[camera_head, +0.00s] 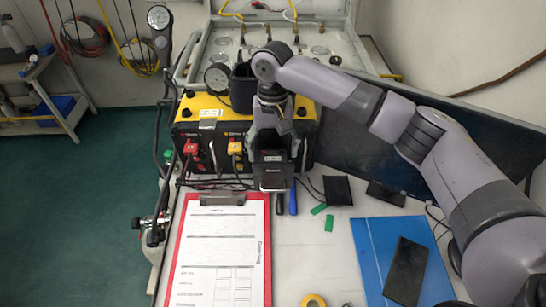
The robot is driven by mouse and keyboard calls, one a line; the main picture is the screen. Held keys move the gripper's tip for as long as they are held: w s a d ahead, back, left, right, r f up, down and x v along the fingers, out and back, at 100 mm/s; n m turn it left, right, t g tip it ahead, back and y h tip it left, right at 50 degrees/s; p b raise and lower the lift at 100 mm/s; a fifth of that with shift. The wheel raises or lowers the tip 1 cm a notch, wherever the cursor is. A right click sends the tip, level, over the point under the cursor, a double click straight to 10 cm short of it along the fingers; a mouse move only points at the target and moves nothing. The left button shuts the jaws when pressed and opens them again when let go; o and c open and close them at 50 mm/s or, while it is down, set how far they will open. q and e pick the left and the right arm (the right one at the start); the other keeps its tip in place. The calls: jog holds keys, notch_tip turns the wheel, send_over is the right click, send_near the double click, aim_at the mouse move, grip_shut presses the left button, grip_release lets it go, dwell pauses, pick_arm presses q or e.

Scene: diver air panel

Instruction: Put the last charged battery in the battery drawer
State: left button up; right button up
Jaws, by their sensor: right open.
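My right gripper (270,143) reaches in from the right and points down at the front of the yellow and black air panel (207,155). Its jaws are open. A dark block with small pale labels (272,174) is directly below the jaws, at the panel's front. I cannot tell whether this block is the battery or the front of the battery drawer, nor whether the fingers touch it. The arm and gripper hide part of the panel. My left gripper is not in view.
A red clipboard (176,250) with paper lies in front of the panel. Blue and black pens (293,200), green pieces (329,223), a black pouch (338,190) and a blue folder (374,262) with a dark slab (406,272) lie to the right.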

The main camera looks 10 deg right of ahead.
aim_at(273, 152)
notch_tip(273, 152, up, 10)
jog(key=w+b, duration=0.1)
jog(key=shift+f, duration=0.2)
jog(key=shift+d, duration=0.1)
